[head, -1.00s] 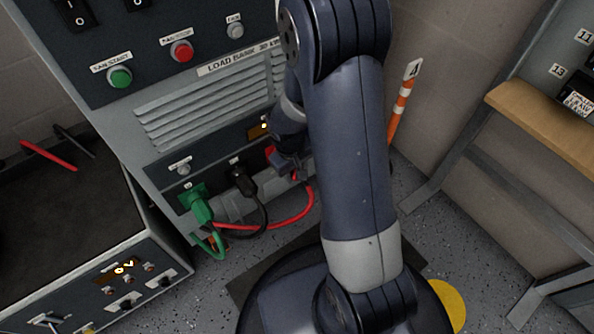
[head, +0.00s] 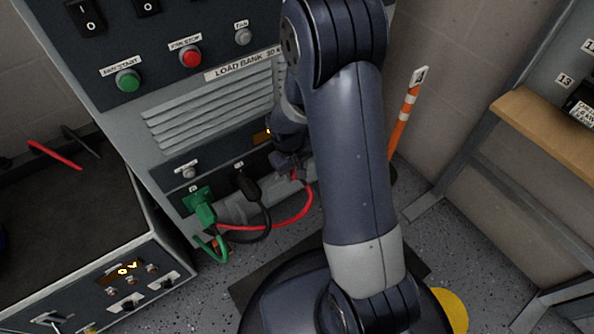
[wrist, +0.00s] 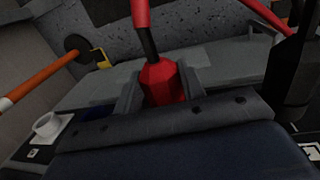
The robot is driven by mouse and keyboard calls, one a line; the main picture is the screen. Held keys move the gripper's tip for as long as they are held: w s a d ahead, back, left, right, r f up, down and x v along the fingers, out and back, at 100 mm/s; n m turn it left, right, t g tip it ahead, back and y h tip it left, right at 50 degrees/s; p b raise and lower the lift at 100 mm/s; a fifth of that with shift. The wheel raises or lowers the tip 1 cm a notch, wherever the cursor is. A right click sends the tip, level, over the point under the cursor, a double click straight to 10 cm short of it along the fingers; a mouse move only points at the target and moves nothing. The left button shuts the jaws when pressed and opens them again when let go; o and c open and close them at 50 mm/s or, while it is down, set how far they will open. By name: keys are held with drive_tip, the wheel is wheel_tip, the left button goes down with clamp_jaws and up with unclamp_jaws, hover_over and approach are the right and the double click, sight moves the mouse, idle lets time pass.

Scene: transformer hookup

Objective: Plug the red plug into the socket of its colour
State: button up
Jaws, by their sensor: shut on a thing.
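My gripper (head: 288,163) is at the lower front of the load bank panel, partly hidden by my arm. In the wrist view, my gripper (wrist: 160,88) is shut on the red plug (wrist: 163,82), with one finger on each side of it. A red cable (head: 290,219) hangs from the plug and curves down to the left; it also shows in the wrist view (wrist: 141,14). The red socket is not visible; my gripper and arm cover that part of the panel. I cannot tell whether the plug touches the socket.
A green plug (head: 204,210) sits in the green socket at the left. A black plug (head: 246,187) is in the panel close left of my gripper, and shows at right in the wrist view (wrist: 290,75). An orange-white post (head: 405,112) stands to the right.

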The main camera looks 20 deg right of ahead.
drive_tip(key=shift+w, duration=0.25)
drive_tip(key=o, duration=1)
drive_tip(key=shift+o, duration=0.5)
drive_tip(key=shift+o, duration=0.6)
drive_tip(key=shift+s+a+r+p, duration=0.1)
drive_tip(key=shift+a+r+p, duration=0.05)
drive_tip(key=shift+r+p, duration=0.9)
drive_tip(key=shift+s+a+r+p, duration=0.1)
drive_tip(key=shift+a+r+p, duration=0.1)
drive_tip(key=shift+r+p, duration=0.9)
drive_tip(key=shift+a+r+p, duration=0.15)
drive_tip(key=shift+r+p, duration=0.55)
drive_tip(key=shift+r, duration=0.65)
